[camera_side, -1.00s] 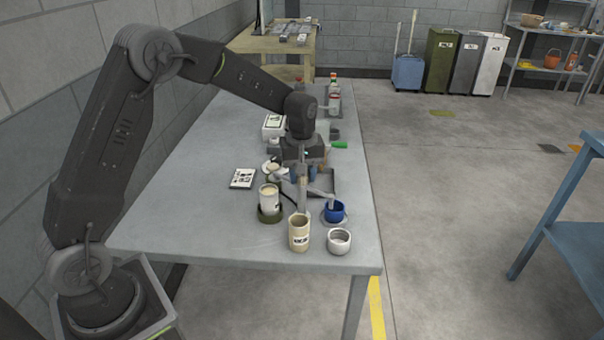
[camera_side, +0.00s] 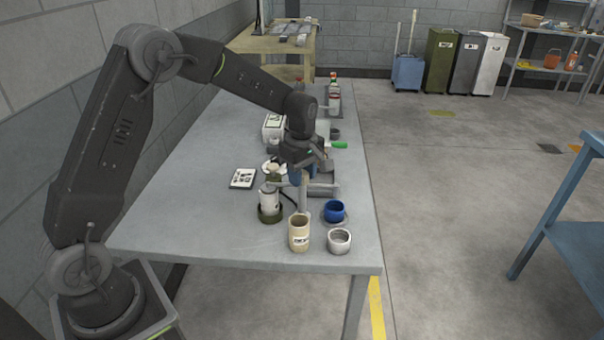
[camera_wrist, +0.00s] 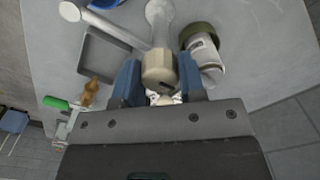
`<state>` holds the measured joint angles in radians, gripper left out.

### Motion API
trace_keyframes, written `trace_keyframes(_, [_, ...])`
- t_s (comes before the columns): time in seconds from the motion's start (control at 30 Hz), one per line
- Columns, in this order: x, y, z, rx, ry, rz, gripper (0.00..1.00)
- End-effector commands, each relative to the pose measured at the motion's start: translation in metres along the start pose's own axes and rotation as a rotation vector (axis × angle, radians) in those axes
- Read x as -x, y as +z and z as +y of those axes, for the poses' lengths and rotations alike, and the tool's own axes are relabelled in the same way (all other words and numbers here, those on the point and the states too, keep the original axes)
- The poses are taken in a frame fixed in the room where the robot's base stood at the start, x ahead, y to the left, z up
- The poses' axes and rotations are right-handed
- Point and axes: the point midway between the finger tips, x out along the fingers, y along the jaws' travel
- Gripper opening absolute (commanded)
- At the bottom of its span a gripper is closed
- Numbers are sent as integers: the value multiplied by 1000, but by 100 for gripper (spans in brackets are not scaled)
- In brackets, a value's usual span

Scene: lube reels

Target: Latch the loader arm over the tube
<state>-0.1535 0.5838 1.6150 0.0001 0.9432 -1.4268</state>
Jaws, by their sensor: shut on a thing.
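The white tube (camera_side: 268,201) stands in an olive ring holder (camera_side: 270,217) at the table's front. In the wrist view, the tube (camera_wrist: 206,62) is at the right, beside my gripper. A pale post (camera_side: 303,201) stands right of the tube in the side view. My gripper (camera_wrist: 158,82) is above it, with its blue fingers either side of a cream faceted head (camera_wrist: 158,68). A pale grey arm (camera_wrist: 115,30) runs from beside this head to a rounded end, away from the tube. In the side view, a grey part lies at the tube's top; its join to the arm is unclear.
A cream cup (camera_side: 299,235), a white cup (camera_side: 339,242) and a blue cup (camera_side: 334,212) stand close by at the front. A grey tray (camera_wrist: 96,65) lies behind the arm. A printed card (camera_side: 243,178) lies left. The front-left tabletop is clear.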

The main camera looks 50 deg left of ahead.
Motion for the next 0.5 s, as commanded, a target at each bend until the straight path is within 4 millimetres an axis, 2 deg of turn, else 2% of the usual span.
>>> trace_keyframes(0.37, [1,0,0,11,2,-1,0])
trace_keyframes(0.4, [1,0,0,11,2,-1,40])
trace_keyframes(0.5, [1,0,0,10,2,-1,49])
